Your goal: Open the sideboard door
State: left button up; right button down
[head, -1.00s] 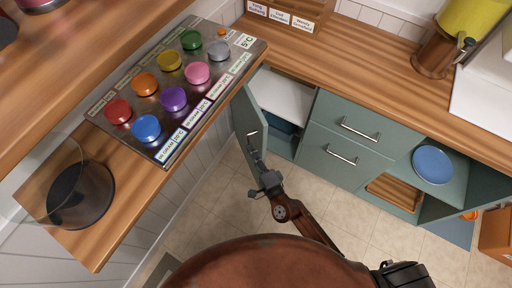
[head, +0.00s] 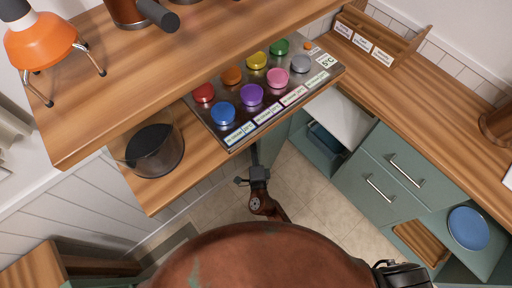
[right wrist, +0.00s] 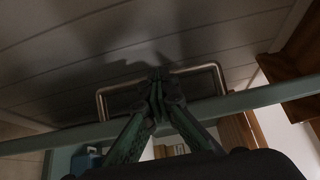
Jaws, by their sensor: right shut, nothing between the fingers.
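The green sideboard door (head: 298,122) stands open beside the corner compartment in the head view, partly hidden by the knob panel. In the right wrist view the door's edge (right wrist: 262,97) crosses the picture, with its metal bar handle (right wrist: 101,101) beyond it. My right gripper (right wrist: 158,84) is shut and empty, its fingertips at the middle of the handle. I cannot tell whether they touch it. In the head view the right gripper (head: 255,160) is partly hidden under the panel's front edge. My left gripper is not in view.
The open compartment (head: 345,119) holds a blue container (head: 325,138). Closed drawers (head: 385,175) stand to its right, then a shelf with a blue plate (head: 468,228). The knob panel (head: 225,88) overhangs the door. Tiled floor (head: 315,205) is free below.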

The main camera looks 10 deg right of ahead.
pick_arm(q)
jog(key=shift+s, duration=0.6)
pick_arm(e)
jog(key=shift+w+a+r, duration=0.1)
jog(key=shift+w, duration=0.35)
jog(key=shift+w+a+r, duration=0.1)
jog(key=shift+w, duration=0.3)
jog(key=shift+s, duration=0.1)
jog(key=s, duration=1.2)
jog(key=shift+s+a+f, duration=0.15)
jog(key=shift+a+f, duration=0.05)
jog(key=shift+a, duration=0.2)
